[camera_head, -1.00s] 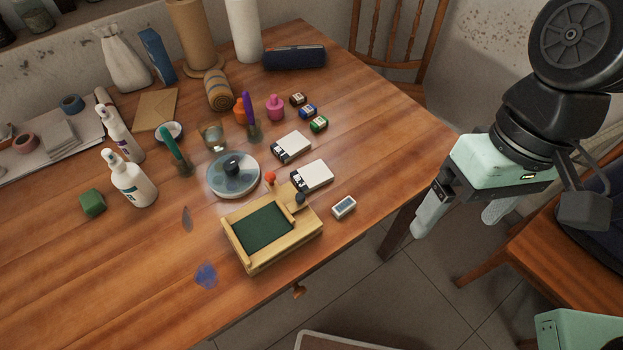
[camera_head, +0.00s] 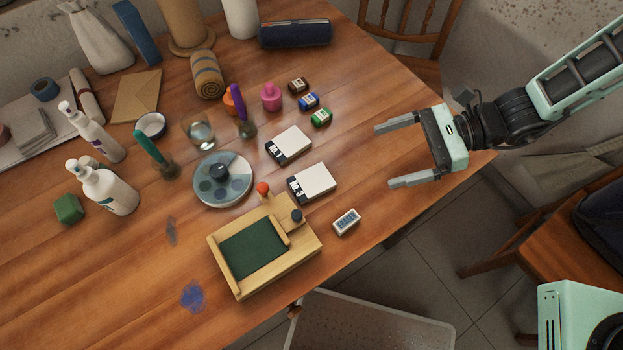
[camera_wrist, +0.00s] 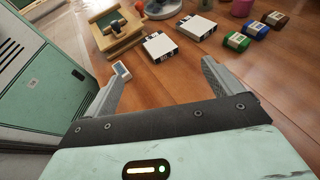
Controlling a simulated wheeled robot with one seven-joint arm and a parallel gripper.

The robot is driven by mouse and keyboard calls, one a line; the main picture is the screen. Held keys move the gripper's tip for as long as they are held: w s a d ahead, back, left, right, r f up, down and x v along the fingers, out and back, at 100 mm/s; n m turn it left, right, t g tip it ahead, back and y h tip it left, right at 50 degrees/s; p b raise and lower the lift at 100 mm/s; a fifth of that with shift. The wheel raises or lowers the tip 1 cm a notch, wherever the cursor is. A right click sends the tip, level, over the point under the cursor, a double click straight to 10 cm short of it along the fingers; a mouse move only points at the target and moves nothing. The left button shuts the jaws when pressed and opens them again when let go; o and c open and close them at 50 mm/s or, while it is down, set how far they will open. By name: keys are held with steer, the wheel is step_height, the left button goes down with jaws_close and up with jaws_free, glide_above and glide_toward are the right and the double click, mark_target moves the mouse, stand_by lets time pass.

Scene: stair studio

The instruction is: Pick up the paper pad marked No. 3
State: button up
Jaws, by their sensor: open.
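Two white paper pads with black-and-white label strips lie flat on the wooden table. The nearer pad (camera_head: 316,180) is beside the wooden press and also shows in the wrist view (camera_wrist: 161,47). The farther pad (camera_head: 291,142) lies just beyond it and also shows in the wrist view (camera_wrist: 197,27). The numbers are too small to read, so I cannot tell which is No. 3. My gripper (camera_head: 383,156) is open and empty, to the right of both pads, over the table's right edge. In the wrist view its fingers (camera_wrist: 162,74) point toward the pads, apart from them.
The wooden press (camera_head: 257,249) with a green bed and a small digital timer (camera_head: 346,221) are near the front edge. Bare table lies between pads and gripper.

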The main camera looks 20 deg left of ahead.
glide_toward(312, 181)
steer(key=x, duration=0.3)
steer(key=shift+a+r+p, duration=0.25)
steer(key=shift+p, duration=0.1)
steer(key=shift+f+p+x, duration=0.15)
steer(key=shift+p+x, duration=0.1)
steer(key=shift+x, duration=1.05)
steer(key=shift+f+p+x, duration=0.2)
steer(key=shift+x, duration=1.1)
steer(key=shift+s+d, duration=0.1)
steer(key=shift+d, duration=0.1)
steer(key=c, duration=1.4)
